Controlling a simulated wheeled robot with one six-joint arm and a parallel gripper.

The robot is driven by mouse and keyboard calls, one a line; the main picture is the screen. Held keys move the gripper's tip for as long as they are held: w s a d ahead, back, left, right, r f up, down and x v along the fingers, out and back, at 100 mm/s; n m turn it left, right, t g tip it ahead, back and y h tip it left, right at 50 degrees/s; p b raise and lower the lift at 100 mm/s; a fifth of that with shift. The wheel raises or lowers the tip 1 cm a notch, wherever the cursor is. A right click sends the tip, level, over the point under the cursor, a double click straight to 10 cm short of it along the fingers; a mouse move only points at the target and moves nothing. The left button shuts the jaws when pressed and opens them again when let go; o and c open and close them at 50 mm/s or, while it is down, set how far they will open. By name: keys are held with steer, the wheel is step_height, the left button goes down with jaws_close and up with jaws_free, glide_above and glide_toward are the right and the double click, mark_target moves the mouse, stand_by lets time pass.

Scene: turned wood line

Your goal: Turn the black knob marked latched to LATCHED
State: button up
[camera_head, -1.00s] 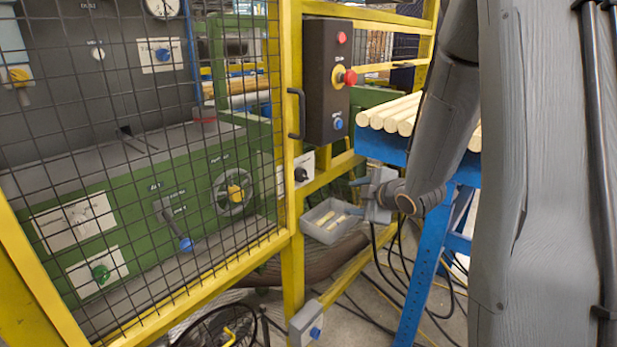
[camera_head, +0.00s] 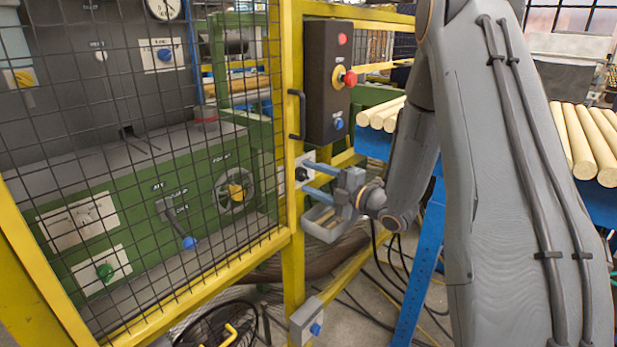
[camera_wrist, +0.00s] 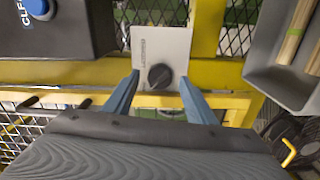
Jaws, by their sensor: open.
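The black knob (camera_wrist: 160,76) sits on a light grey plate (camera_wrist: 174,45) fixed at the yellow frame. In the wrist view the plate carries small lettering that I cannot read for certain. In the head view the knob (camera_head: 302,173) shows beside the yellow post, partly behind my fingers. My gripper (camera_wrist: 160,85) is open, with one blue-grey finger on each side of the knob in the picture. I cannot tell whether the fingertips reach the knob's depth, and I see no contact. In the head view my gripper (camera_head: 308,180) points left toward the plate.
A grey tray (camera_head: 325,232) with wooden pieces hangs just below my gripper. A dark control box (camera_head: 328,85) with a red stop button (camera_head: 349,78) is above. A mesh guard door (camera_head: 140,150) is left. A blue stand (camera_head: 415,260) with wooden rods is right.

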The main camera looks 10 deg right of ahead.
steer(key=shift+w+a, duration=0.45)
steer(key=shift+w, duration=0.15)
steer(key=c, duration=1)
steer(key=shift+c, duration=0.2)
steer(key=shift+m, duration=0.3)
steer(key=m+p, duration=0.1)
steer(key=m, duration=0.2)
steer(key=shift+f+m+p, duration=0.1)
steer(key=shift+m+p, duration=0.45)
steer(key=shift+m, duration=1.35)
